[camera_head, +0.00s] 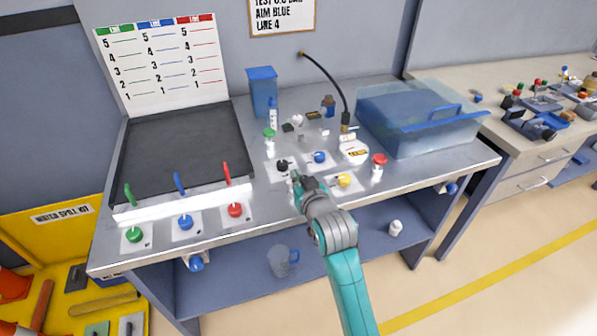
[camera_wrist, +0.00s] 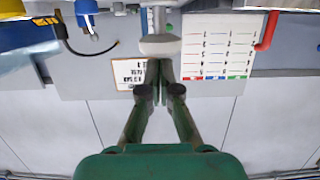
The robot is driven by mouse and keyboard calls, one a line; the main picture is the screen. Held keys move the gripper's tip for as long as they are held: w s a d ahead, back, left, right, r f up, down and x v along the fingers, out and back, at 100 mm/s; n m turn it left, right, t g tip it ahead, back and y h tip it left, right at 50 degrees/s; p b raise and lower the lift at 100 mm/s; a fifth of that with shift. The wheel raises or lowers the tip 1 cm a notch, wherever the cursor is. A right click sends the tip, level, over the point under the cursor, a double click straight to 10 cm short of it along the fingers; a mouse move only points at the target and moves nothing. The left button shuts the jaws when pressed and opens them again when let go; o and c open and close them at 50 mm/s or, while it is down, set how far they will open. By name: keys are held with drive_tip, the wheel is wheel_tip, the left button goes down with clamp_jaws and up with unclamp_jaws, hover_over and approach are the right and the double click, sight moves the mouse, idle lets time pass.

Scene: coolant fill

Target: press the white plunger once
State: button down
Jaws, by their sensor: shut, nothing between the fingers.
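The white plunger (camera_wrist: 160,45), a round white knob on a pale stem, shows upside down at the top middle of the wrist view. My gripper (camera_wrist: 160,92) is shut and empty, with its fingertips pointing towards the knob. Whether they touch it I cannot tell. In the head view my gripper (camera_head: 298,182) is over the front middle of the metal bench (camera_head: 385,182), between the black knob (camera_head: 282,164) and the yellow knob (camera_head: 344,181). The white plunger seems hidden behind my gripper there.
A blue knob (camera_head: 319,157) is just behind my gripper, and a red-capped post (camera_head: 378,161) is to the right. Green, blue and red levers (camera_head: 227,173) stand at the left. A clear blue tank (camera_head: 415,122) is at the back right, with a black hose (camera_head: 333,80) beside it.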

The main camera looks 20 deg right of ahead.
drive_tip(key=shift+f, duration=0.25)
drive_tip(key=shift+f, duration=1.4)
